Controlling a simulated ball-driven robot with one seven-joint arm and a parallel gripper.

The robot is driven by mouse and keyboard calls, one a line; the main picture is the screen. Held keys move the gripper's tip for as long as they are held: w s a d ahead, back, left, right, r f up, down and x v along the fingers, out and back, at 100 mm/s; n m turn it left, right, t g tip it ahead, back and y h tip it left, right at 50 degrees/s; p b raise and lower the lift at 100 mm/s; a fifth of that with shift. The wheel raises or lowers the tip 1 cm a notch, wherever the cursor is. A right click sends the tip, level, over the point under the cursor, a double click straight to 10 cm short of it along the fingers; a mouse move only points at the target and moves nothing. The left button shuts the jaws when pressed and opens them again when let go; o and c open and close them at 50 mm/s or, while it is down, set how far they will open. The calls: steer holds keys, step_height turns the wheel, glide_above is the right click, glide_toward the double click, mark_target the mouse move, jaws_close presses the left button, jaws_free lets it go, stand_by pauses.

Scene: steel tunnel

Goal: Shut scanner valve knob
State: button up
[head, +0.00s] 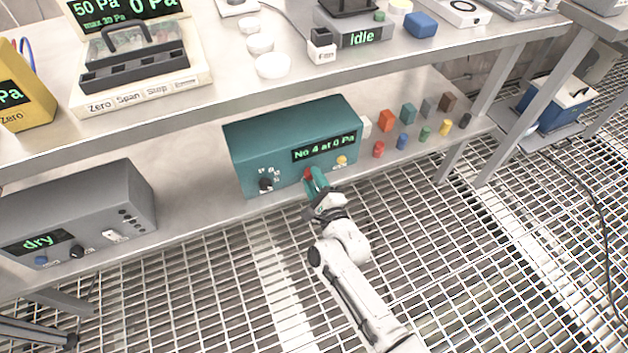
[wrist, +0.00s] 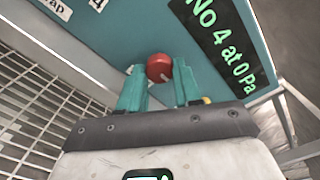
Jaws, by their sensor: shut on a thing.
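The scanner is a teal box (head: 262,146) on the lower shelf, with a display reading "No 4 at 0 Pa". A red round knob (wrist: 159,68) with a pale pointer line sits on its front, left of the display in the wrist view. My gripper (wrist: 158,82) has its teal fingers on either side of the red knob and is shut on it. In the head view my gripper (head: 315,182) reaches the scanner's front from below right and hides most of the knob. A black selector knob (head: 265,184) and a yellow button (head: 342,160) are also on the front.
Several small coloured blocks and cylinders (head: 408,113) stand right of the scanner. A grey box reading "dry" (head: 90,215) stands at left on the same shelf. The upper bench (head: 215,88) overhangs behind. Grating floor (head: 215,300) lies open in front.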

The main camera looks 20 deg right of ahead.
steer(key=shift+n+p, duration=1.45)
steer(key=shift+n, duration=7.45)
steer(key=o, duration=1)
steer(key=shift+r, duration=0.1)
steer(key=shift+o, duration=0.2)
steer(key=s+p, duration=0.4)
steer(key=s, duration=0.6)
steer(key=shift+s, duration=0.4)
